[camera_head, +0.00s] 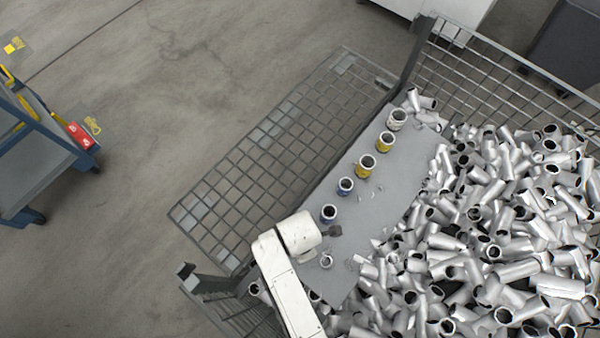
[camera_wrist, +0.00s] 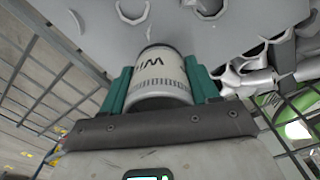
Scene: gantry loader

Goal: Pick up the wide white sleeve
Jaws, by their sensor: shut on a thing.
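In the wrist view a white sleeve (camera_wrist: 160,78) with black lettering starting "WI" and a band of dark ticks sits between the two green fingers of my gripper (camera_wrist: 158,85). The fingers are shut on its sides. A grey board (camera_wrist: 100,30) shows beyond its far end; I cannot tell whether they touch. In the head view my white arm covers most of the gripper, and the held sleeve is not clear there. Another white sleeve (camera_head: 397,119) stands at the far end of the row on the board (camera_head: 385,205).
Two yellow-banded sleeves (camera_head: 366,166) and two blue-banded sleeves (camera_head: 345,187) stand along the board. A small white ring (camera_head: 327,261) is near my arm. Loose metal tubes (camera_head: 500,230) fill the wire bin to the right. The lowered mesh side (camera_head: 270,155) lies left.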

